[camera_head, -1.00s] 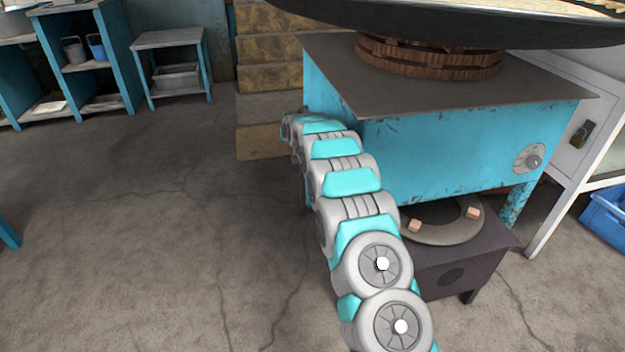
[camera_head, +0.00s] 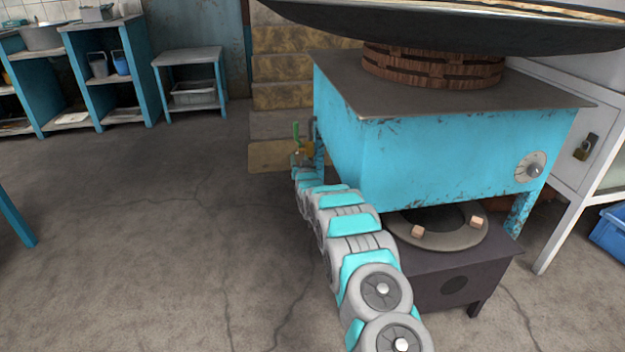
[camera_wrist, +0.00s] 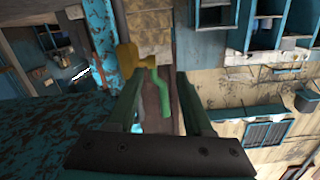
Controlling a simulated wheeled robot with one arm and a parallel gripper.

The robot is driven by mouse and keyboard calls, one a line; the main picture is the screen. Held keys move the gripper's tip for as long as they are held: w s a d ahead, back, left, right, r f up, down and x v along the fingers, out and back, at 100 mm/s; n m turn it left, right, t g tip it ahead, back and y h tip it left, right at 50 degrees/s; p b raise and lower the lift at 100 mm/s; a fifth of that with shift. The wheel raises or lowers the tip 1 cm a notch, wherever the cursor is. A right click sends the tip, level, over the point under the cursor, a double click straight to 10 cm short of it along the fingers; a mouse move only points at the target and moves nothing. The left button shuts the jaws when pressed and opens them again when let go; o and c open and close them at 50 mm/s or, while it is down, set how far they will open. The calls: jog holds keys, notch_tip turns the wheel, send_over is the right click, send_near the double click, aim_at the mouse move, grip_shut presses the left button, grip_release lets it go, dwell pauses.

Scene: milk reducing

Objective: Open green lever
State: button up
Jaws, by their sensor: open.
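The green lever (camera_head: 296,134) stands upright in the head view, on a brass valve (camera_head: 303,156) at the left side of the blue stove (camera_head: 430,150). In the wrist view the green lever (camera_wrist: 163,93) runs out from the brass valve (camera_wrist: 131,62) and lies in the gap between the fingers of my gripper (camera_wrist: 159,82). My gripper is open, with one finger on each side of the lever. Whether a finger touches the lever I cannot tell. In the head view my arm ends just below the valve, and the fingers cannot be made out there.
A wide dark pan (camera_head: 450,25) rests on a wooden ring (camera_head: 432,66) above the stove. A low dark burner stand (camera_head: 450,270) is beneath the stove, close to my arm. Tiled steps (camera_head: 283,95) are behind the valve. The floor (camera_head: 150,240) on the left is clear.

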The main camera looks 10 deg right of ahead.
jog(key=s+r+g+p, duration=0.1)
jog(key=s+r+g, duration=0.2)
jog(key=s, duration=0.8)
jog(key=s+r+g+p, duration=0.1)
jog(key=s+r+g, duration=0.3)
jog(key=s, duration=0.8)
jog(key=shift+r+n, duration=0.4)
jog(key=shift+r, duration=0.35)
jog(key=shift+s+d, duration=0.1)
jog(key=shift+s, duration=0.1)
jog(key=s+r+g+p, duration=0.1)
jog(key=s+g, duration=0.3)
jog(key=s, duration=1.4)
jog(key=s+r+n+g+p, duration=0.1)
jog(key=s+r+g, duration=0.3)
jog(key=s, duration=1.5)
jog(key=s+r+g+p, duration=0.1)
jog(key=s+r+g, duration=0.2)
jog(key=s, duration=1.6)
jog(key=shift+g, duration=0.5)
